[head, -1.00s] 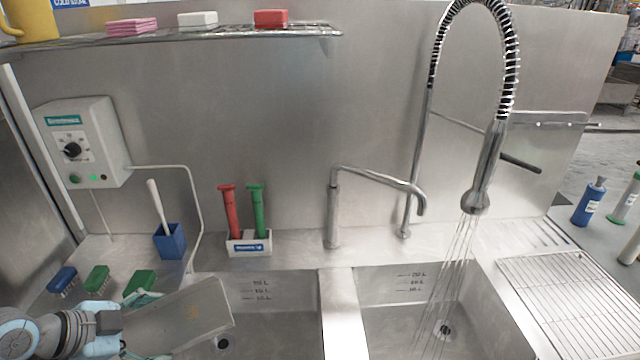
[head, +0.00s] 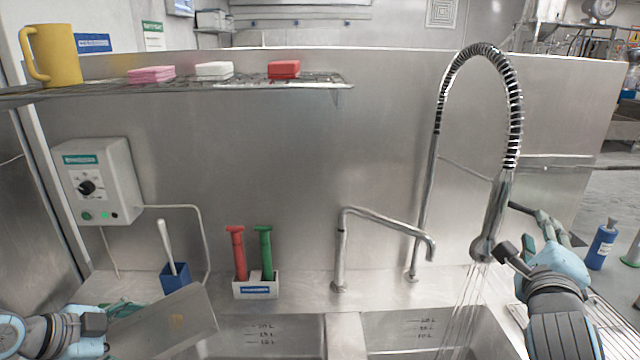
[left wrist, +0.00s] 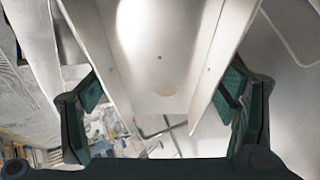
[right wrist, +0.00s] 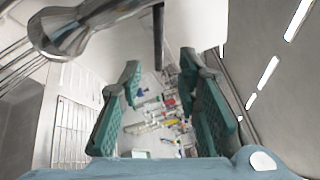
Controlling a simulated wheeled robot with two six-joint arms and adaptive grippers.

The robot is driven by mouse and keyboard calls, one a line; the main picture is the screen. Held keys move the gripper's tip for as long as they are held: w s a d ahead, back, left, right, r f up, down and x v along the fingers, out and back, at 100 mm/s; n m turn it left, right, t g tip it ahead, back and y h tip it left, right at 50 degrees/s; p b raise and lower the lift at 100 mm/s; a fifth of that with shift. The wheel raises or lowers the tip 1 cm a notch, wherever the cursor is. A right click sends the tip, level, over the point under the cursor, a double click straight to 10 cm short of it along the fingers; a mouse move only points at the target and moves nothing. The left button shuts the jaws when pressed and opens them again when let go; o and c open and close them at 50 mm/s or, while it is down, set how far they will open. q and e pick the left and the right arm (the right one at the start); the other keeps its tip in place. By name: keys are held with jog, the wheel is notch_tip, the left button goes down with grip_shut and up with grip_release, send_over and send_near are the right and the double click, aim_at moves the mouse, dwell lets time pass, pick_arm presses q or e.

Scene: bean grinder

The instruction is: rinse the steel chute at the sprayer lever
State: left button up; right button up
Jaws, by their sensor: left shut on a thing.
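The steel chute (head: 172,322) is tilted over the left basin in the head view. My left gripper (head: 100,330) is shut on its near end. My right gripper (head: 528,242) is open beside the sprayer; in the right wrist view the lever (right wrist: 158,35) shows beyond and between the open fingers (right wrist: 160,90).
A slim tap (head: 385,215) stands between the basins. A tool holder (head: 256,287), a blue brush pot (head: 175,277) and a control box (head: 103,185) are at the back left. A wire shelf (head: 230,84) holds a yellow jug (head: 55,55). A blue bottle (head: 601,245) stands far right.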

aim_at(532, 213)
pick_arm(q)
jog(key=shift+w+r+p, duration=0.1)
jog(key=shift+r+p, duration=0.45)
jog(key=shift+r, duration=0.1)
pick_arm(e)
jog(key=x, duration=0.9)
jog(key=shift+a, duration=0.1)
jog(key=shift+c, duration=0.6)
pick_arm(q)
jog(key=shift+d, duration=0.1)
pick_arm(e)
jog(key=shift+f, duration=0.1)
grip_shut()
